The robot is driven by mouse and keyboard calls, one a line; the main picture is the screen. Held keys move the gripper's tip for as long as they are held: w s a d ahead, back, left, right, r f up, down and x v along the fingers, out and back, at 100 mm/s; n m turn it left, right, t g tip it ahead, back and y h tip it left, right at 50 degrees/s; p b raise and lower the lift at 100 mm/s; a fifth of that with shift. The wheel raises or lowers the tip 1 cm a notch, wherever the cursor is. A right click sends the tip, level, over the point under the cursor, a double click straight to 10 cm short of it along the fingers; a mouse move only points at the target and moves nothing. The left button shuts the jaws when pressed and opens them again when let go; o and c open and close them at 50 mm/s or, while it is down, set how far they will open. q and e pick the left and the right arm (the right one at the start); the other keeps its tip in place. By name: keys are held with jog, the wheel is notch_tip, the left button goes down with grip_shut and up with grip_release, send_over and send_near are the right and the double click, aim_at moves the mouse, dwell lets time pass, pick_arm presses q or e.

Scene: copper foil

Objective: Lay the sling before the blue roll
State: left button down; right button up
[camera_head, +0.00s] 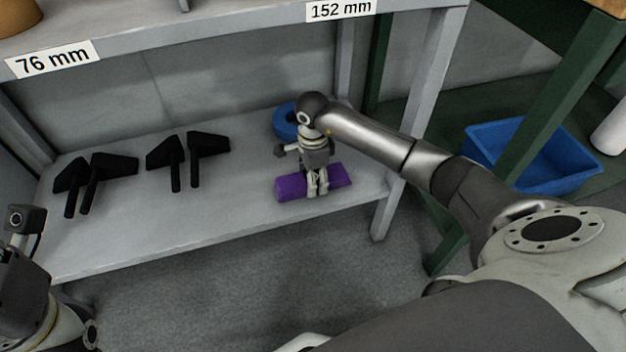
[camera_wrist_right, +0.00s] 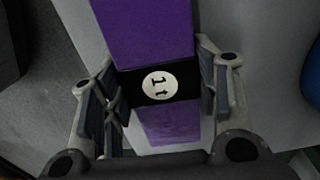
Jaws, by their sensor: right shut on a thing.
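The sling (camera_head: 291,188) is a purple bundle at the right end of the lower grey shelf, close to the front edge. In the right wrist view the sling (camera_wrist_right: 145,30) has a black band marked "1 t". My right gripper (camera_head: 317,188) reaches down from above and is shut on it, one finger on each side of the band. The sling looks to be at shelf level; I cannot tell whether it bears on the shelf. The blue roll (camera_head: 284,122) lies behind it, partly hidden by my right arm. My left wrist shows at lower left, but its fingers do not.
Several black angled pieces (camera_head: 108,165) with handles lie on the lower shelf (camera_head: 200,220) to the left. The upper shelf has labels "76 mm" (camera_head: 52,59) and "152 mm" (camera_head: 340,9). A shelf post (camera_head: 389,212) stands right of the sling. A blue bin (camera_head: 540,170) stands farther right.

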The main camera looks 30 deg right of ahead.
jog(key=o, duration=1.2)
jog(key=shift+f, duration=0.1)
jog(key=shift+o, duration=0.2)
